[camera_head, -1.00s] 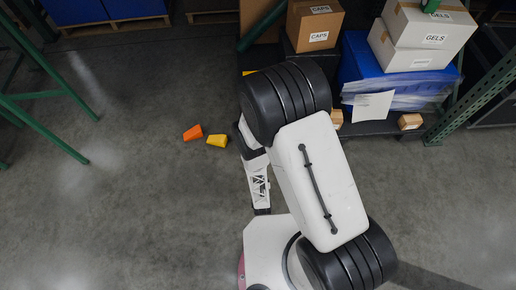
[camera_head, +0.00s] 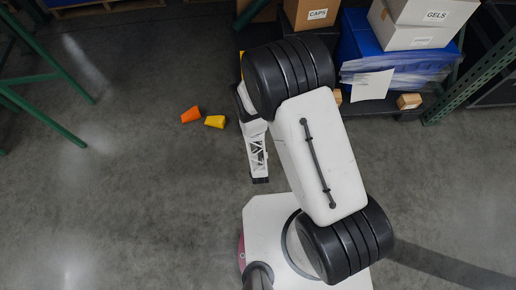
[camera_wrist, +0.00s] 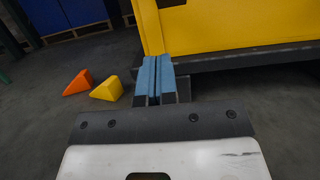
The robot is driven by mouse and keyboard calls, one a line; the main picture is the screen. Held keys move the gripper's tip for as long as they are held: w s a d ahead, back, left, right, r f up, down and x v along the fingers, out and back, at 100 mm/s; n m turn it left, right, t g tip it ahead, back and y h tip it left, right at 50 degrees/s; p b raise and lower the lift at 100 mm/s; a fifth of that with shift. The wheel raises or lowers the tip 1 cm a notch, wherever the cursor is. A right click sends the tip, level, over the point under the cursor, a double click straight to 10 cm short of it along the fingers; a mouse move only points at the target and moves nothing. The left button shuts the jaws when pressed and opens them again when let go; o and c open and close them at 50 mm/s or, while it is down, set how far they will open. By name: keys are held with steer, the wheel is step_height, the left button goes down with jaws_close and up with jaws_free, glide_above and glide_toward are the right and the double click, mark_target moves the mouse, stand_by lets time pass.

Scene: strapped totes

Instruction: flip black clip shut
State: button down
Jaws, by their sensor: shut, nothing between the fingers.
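My gripper (camera_wrist: 158,80) shows in the wrist view with its two blue-padded fingers shut together and empty. A yellow tote (camera_wrist: 245,28) stands just beyond and to the right of the fingertips. The fingers overlap its lower left part in the picture; I cannot tell whether they touch it. A small dark patch shows at the tote's top edge in the wrist view, too cut off to name. I cannot make out the black clip in any view.
An orange wedge (camera_wrist: 78,83) and a yellow wedge (camera_wrist: 107,89) lie on the floor left of the fingers. In the head view, a CAPS box (camera_head: 315,14), a GELS box (camera_head: 425,12) and a wrapped blue tote (camera_head: 358,47) stand behind my arm.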

steer(key=w+r, duration=0.4)
steer(key=w, duration=0.2)
steer(key=shift+w+r, duration=0.15)
steer(key=shift+r, duration=0.15)
